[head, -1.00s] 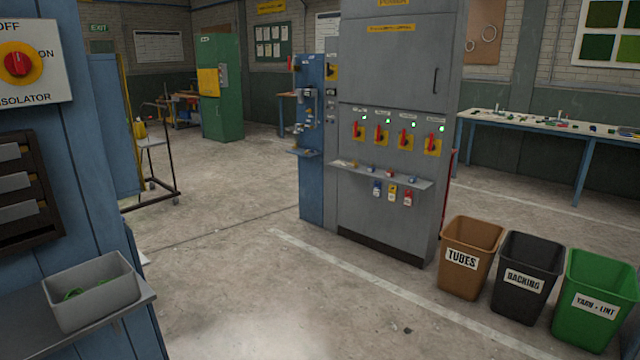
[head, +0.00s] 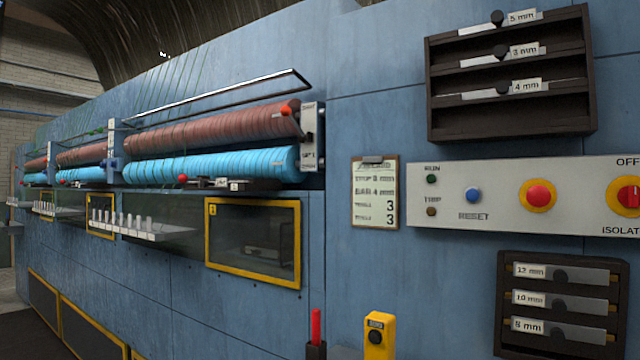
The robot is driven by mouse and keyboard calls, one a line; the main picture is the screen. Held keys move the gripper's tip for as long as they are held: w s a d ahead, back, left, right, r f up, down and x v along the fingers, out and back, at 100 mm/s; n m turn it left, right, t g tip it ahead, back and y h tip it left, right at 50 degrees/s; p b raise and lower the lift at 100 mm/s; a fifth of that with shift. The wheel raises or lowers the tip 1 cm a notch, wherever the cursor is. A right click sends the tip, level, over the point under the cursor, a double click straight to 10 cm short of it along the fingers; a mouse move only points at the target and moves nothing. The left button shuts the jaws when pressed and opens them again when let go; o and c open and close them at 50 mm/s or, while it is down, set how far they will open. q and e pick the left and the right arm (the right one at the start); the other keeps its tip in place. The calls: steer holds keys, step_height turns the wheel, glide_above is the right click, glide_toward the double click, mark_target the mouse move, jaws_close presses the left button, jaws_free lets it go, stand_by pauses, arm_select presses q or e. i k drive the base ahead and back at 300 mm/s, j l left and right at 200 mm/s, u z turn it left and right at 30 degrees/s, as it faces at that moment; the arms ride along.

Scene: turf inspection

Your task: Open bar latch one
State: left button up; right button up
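A silver bar (head: 215,98) runs along the blue machine above a brown roller (head: 215,128) and a light-blue roller (head: 215,164). At the bar's right end stands a grey end plate (head: 311,138) with dark fittings and small lettering that I cannot read surely. A red knob (head: 290,108) sits beside the plate. I cannot tell which part is bar latch one, or whether it is open or shut. Neither of my grippers is in view.
A yellow-framed window (head: 253,287) marked 1 lies below the rollers. A clipboard (head: 375,191), a control panel (head: 455,192) and dark racks (head: 510,121) are on the right. A yellow box (head: 378,336) and a red handle (head: 316,326) stand at the bottom.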

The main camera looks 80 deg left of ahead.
mark_target(182, 178)
steer(key=u, duration=3.35)
